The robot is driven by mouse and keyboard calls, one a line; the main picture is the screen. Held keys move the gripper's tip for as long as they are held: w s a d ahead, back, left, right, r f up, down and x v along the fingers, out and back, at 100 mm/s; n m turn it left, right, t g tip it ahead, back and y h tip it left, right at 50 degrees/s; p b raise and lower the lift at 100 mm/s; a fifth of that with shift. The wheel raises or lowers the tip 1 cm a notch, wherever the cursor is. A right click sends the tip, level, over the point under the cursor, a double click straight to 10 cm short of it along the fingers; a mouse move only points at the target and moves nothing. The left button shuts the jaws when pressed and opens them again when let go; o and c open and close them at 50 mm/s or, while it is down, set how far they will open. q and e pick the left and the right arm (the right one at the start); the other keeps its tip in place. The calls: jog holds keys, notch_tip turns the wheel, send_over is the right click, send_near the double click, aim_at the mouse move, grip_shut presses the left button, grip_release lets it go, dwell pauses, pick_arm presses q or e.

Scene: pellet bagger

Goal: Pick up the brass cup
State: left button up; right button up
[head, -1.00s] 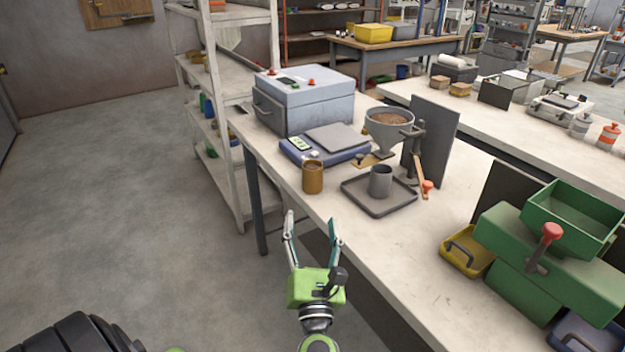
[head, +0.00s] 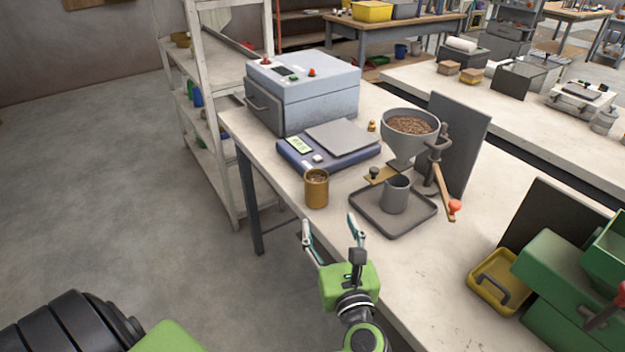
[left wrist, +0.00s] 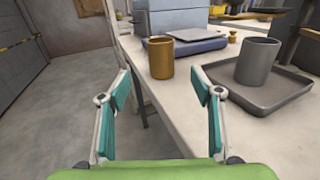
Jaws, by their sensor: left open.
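The brass cup (head: 317,189) stands upright near the left edge of the bench, in front of the blue scale. It holds something brownish. In the left wrist view the brass cup (left wrist: 161,60) stands ahead, beyond the fingertips and roughly between them. My left gripper (head: 331,222) is open and empty, just short of the cup at the bench's edge; its two fingers also show in the left wrist view (left wrist: 158,88). It does not touch the cup. My right gripper is not in view.
A grey cup (head: 396,196) stands on a dark tray (head: 366,218) right of the brass cup, under a pellet hopper (head: 410,135). The blue scale (head: 303,158) and a grey box machine (head: 302,92) stand behind. A yellow tray (head: 497,290) lies at right.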

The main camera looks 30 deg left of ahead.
aim_at(319, 190)
pick_arm(q)
jog(key=p+x, duration=0.1)
jog(key=x, duration=0.6)
jog(key=shift+w+a, duration=0.25)
jog(key=shift+w, duration=0.05)
jog(key=shift+w+a, duration=0.35)
jog(key=x, duration=0.4)
jog(key=shift+w+a+f, duration=0.2)
jog(key=shift+w+f, duration=0.05)
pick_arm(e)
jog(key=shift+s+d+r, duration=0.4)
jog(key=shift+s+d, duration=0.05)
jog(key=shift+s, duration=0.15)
pick_arm(q)
jog(key=shift+d, duration=0.1)
jog(key=c, duration=1.2)
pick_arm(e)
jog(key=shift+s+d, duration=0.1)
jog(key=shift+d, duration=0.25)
